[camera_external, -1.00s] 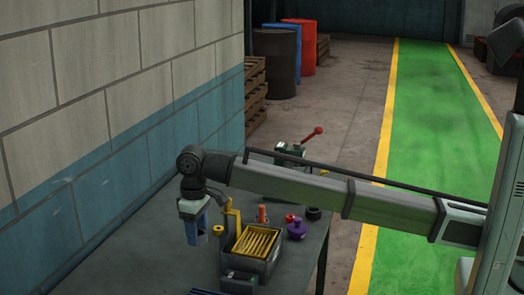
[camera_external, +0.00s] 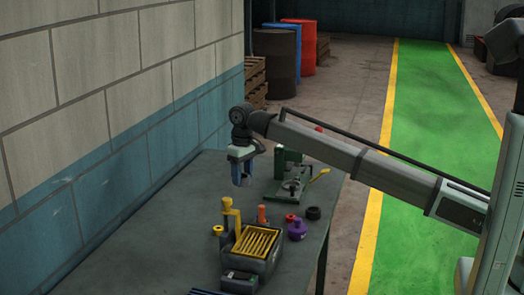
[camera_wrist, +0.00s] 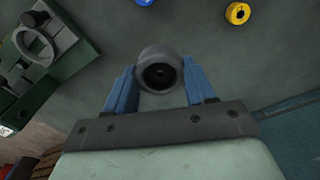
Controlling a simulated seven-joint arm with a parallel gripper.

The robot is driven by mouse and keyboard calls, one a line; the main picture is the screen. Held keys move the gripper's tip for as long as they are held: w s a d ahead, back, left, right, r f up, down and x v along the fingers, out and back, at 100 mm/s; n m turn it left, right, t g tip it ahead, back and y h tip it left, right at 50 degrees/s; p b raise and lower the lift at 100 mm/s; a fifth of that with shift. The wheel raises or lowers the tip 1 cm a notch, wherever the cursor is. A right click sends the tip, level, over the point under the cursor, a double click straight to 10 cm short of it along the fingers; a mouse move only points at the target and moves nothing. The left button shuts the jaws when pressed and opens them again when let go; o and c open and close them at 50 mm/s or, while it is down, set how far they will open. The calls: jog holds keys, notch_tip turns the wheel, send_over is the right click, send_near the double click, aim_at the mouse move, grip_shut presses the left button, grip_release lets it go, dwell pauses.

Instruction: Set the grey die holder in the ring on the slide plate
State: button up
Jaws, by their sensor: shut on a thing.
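My gripper (camera_external: 241,180) is above the back of the table, to the left of the green press (camera_external: 281,165). In the wrist view its blue fingers (camera_wrist: 160,88) are shut on the grey die holder (camera_wrist: 147,56), a round cup with a dark hollow that faces the camera. The slide plate (camera_external: 285,192) lies at the foot of the press. The ring (camera_wrist: 33,46) on it shows at upper left in the wrist view, apart from the die holder. In the outside view the die holder is mostly hidden by the fingers.
A grey bin (camera_external: 256,262) with yellow slats and an upright yellow tool (camera_external: 229,218) stand nearer the front. A purple knob (camera_external: 297,230), an orange piece (camera_external: 262,214), a black ring (camera_external: 313,213) and a yellow ring (camera_external: 217,230) lie around them. The brick wall is left.

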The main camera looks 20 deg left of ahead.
jog(key=w+d+r+m, duration=0.1)
jog(key=w+d, duration=0.4)
jog(key=w, duration=0.6)
jog(key=w+d+r+m, duration=0.1)
jog(key=w+d, duration=0.4)
jog(key=w, duration=0.5)
jog(key=shift+s+d+f+n, duration=0.1)
jog(key=shift+d+f+n, duration=0.15)
jog(key=shift+f+n, duration=1.15)
jog(key=shift+s+d+f+n, duration=0.1)
jog(key=shift+d+f+n, duration=0.35)
jog(key=shift+f, duration=1.65)
jog(key=shift+s+d+f+n, duration=0.1)
jog(key=shift+f+n, duration=1.05)
jog(key=shift+f, duration=0.6)
jog(key=shift+d+f, duration=0.1)
jog(key=shift+f, duration=0.35)
jog(key=shift+s+f, duration=0.1)
jog(key=shift+f, duration=0.1)
jog(key=o, duration=1.4)
jog(key=shift+d, duration=0.1)
jog(key=r, duration=1.3)
jog(key=shift+a+r, duration=0.15)
jog(key=shift+a, duration=0.05)
